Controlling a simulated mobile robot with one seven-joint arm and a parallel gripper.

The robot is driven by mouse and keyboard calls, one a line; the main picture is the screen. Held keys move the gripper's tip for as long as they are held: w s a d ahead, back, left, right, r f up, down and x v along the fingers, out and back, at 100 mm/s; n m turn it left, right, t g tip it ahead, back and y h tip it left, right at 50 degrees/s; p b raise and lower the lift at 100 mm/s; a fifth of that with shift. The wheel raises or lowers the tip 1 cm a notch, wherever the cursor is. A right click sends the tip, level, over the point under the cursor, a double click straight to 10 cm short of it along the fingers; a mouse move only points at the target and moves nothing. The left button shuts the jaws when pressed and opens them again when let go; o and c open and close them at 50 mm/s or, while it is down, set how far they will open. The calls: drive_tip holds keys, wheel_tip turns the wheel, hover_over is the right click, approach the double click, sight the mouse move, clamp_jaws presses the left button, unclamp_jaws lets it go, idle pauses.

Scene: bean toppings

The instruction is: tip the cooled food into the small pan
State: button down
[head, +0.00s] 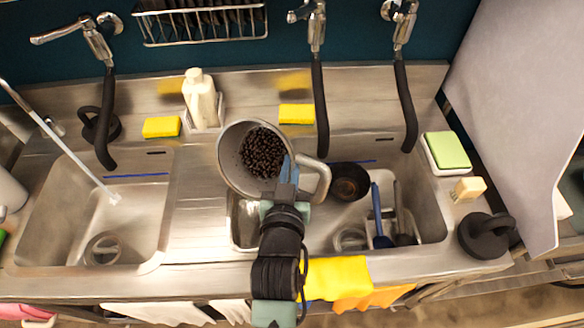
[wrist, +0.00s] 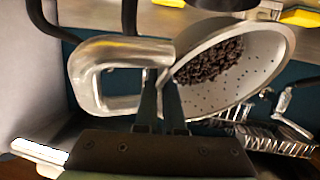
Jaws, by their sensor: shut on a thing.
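My gripper (head: 289,172) is shut on a metal colander (head: 231,160), near where its big looped handle (wrist: 88,85) meets the bowl. The colander holds dark beans (head: 262,153), heaped toward its gripper side. In the wrist view the beans (wrist: 208,60) lie in the perforated bowl (wrist: 262,72). The colander is held above the counter and the left edge of the right sink. A small dark round pan (head: 350,182) is in the right sink, to the right of the colander's handle. Its inside looks brownish and empty.
A blue-handled tool (head: 378,208) and a caddy stand in the right sink. Black faucet hoses (head: 321,108) hang behind it. A white bottle (head: 199,98) and yellow sponges (head: 161,127) line the back ledge. Yellow cloth (head: 338,277) hangs over the front edge. The left sink (head: 130,205) is mostly clear.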

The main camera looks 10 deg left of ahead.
drive_tip(key=shift+s+a+f+t+b, duration=0.1)
drive_tip(key=shift+s+t+b, duration=0.25)
drive_tip(key=shift+b, duration=0.75)
drive_tip(key=shift+s+f+t+b, duration=0.1)
drive_tip(key=shift+t+b, duration=0.45)
drive_tip(key=shift+b, duration=0.5)
drive_tip(key=s+t+b, duration=0.1)
drive_tip(key=b, duration=0.3)
drive_tip(key=s+f+n+t+b, duration=0.1)
drive_tip(key=b, duration=0.4)
drive_tip(key=s+f+t+b, duration=0.1)
drive_tip(key=b, duration=0.4)
drive_tip(key=shift+a+n+y, duration=0.3)
drive_tip(key=shift+a+n, duration=0.05)
drive_tip(key=shift+n, duration=0.05)
drive_tip(key=t+b, duration=0.1)
drive_tip(key=b, duration=0.2)
drive_tip(key=s+n+t+b, duration=0.1)
drive_tip(key=b, duration=0.3)
drive_tip(key=shift+s+a+f+y, duration=0.15)
drive_tip(key=shift+s+y, duration=0.15)
drive_tip(key=shift+y, duration=0.1)
drive_tip(key=shift+s+a+n+t+b, duration=0.25)
drive_tip(key=shift+s+t+b, duration=0.35)
drive_tip(key=shift+b, duration=1.4)
drive_tip(key=shift+w+d+r+p, duration=0.15)
drive_tip(key=shift+w+r+p, duration=0.1)
drive_tip(key=shift+p, duration=0.15)
